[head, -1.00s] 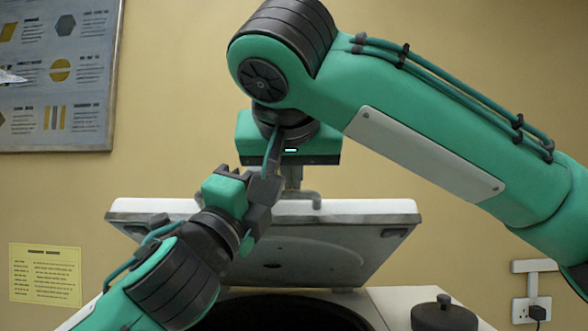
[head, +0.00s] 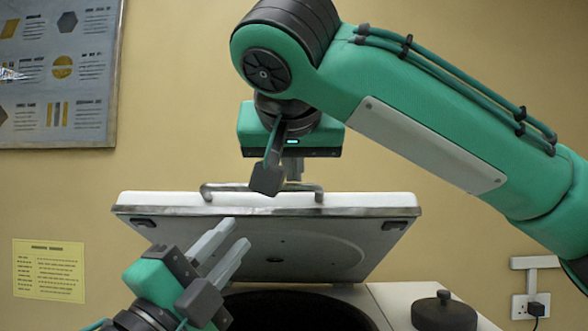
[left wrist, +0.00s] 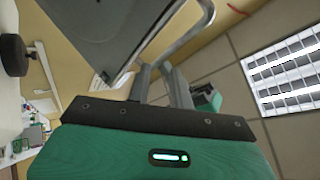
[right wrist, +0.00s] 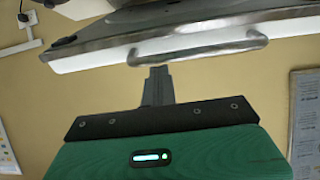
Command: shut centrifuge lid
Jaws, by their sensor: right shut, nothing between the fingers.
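The centrifuge lid (head: 340,235) stands open and tilted above the dark round bowl (head: 290,312). Its metal handle (head: 225,188) runs along the raised edge and also shows in the right wrist view (right wrist: 200,46). My right gripper (head: 296,170) hangs over that edge, pointing down near the handle; its fingers (right wrist: 158,75) are together and empty, with the bar just beyond them. My left gripper (head: 232,242) is low at the left in front of the lid's underside, its fingers apart and empty. The left wrist view shows its two fingers (left wrist: 162,72) near the lid's edge and handle.
A black knob (head: 444,312) sits on the white top at the right of the bowl. My right arm spans the upper right. A wall socket (head: 530,306) with a plug, a poster (head: 60,70) and a yellow note (head: 48,270) are on the back wall.

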